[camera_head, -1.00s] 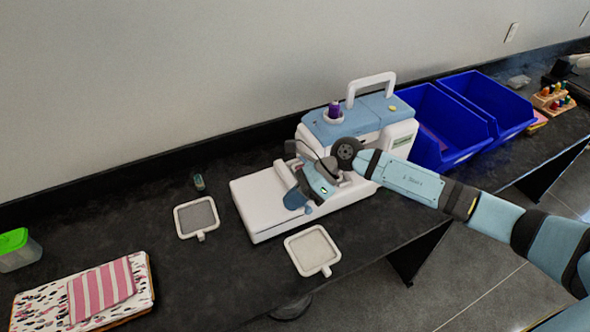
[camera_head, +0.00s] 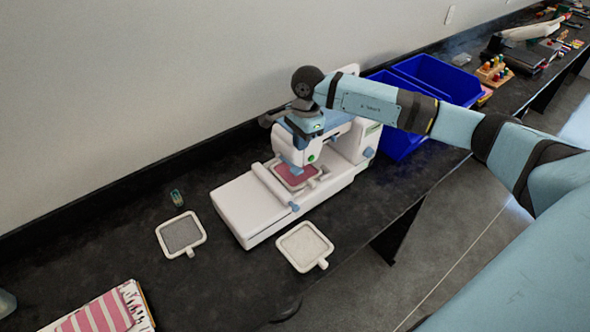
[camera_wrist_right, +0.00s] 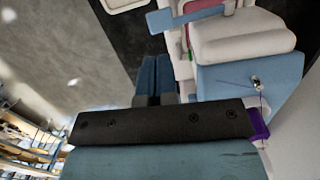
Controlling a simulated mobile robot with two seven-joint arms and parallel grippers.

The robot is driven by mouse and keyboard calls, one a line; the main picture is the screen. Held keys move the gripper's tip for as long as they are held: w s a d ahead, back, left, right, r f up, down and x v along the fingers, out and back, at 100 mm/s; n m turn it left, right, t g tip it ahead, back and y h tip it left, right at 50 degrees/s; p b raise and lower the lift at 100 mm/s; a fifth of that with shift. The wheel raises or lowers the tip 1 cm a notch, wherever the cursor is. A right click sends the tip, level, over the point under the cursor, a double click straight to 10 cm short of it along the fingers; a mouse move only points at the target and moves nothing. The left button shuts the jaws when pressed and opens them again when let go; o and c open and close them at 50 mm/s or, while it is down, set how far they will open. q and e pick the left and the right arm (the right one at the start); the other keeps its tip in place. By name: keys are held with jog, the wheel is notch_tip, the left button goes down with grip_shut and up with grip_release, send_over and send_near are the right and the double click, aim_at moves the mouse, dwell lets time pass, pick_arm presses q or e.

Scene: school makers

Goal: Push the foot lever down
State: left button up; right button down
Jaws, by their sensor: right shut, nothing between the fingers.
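The white and blue sewing machine (camera_head: 245,205) stands on the black bench; its head (camera_head: 292,150) is over a hoop with pink cloth (camera_head: 297,174). In the head view the wrist hides most of the gripper. I cannot clearly make out the foot lever or tell whether the fingers touch it. My left gripper is out of view.
A small green spool (camera_head: 177,197) and folded cloth (camera_head: 105,312) are to the left. The wall is close behind.

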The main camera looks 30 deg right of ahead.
aim_at(297, 169)
jog(key=shift+f, duration=0.1)
jog(key=shift+a+f+b, duration=0.15)
jog(key=shift+f+b, duration=0.15)
jog(key=shift+f, duration=0.3)
jog(key=f, duration=0.1)
jog(key=f+b, duration=0.1)
jog(key=f, duration=0.3)
jog(key=shift+a+b, duration=0.25)
jog(key=shift+b, duration=0.1)
jog(key=shift+f, duration=0.3)
